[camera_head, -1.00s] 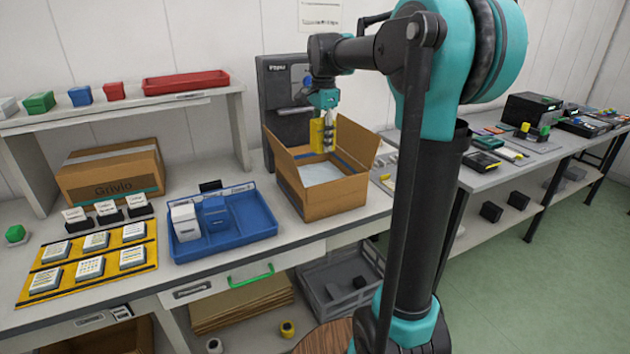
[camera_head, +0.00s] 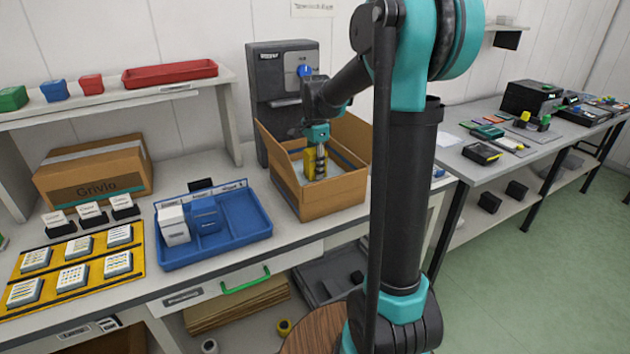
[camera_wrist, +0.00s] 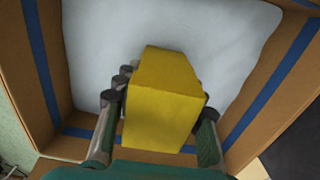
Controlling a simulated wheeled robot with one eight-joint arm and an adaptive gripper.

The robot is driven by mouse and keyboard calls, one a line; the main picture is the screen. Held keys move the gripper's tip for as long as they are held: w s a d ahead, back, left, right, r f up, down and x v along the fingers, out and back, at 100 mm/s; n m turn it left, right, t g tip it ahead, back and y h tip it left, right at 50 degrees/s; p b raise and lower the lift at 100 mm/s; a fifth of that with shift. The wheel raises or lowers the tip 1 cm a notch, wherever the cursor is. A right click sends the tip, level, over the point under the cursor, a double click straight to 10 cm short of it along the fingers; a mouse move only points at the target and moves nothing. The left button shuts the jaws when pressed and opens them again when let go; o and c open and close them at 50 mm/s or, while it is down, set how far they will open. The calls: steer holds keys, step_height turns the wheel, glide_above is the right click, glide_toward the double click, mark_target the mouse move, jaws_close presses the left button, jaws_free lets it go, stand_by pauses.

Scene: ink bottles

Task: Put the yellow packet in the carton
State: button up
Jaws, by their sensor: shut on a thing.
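The yellow packet (camera_head: 310,164) is held in my gripper (camera_head: 317,160), inside the open carton (camera_head: 333,197). In the wrist view the yellow packet (camera_wrist: 162,100) sits between the two fingers of my gripper (camera_wrist: 155,135), which are shut on it. The carton walls (camera_wrist: 290,75) surround it, with blue tape strips along them. A pale sheet or lining (camera_wrist: 95,45) covers the carton floor beneath the packet. I cannot tell whether the packet touches the floor.
A closed box marked Grivlo (camera_head: 95,178) and a yellow mat (camera_head: 130,262) with several white packs lie further left.

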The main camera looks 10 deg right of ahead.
mark_target(315, 150)
steer(key=shift+f, duration=2.55)
steer(key=shift+f, duration=0.1)
steer(key=o, duration=1.2)
step_height(315, 150, up, 12)
steer(key=shift+r, duration=0.15)
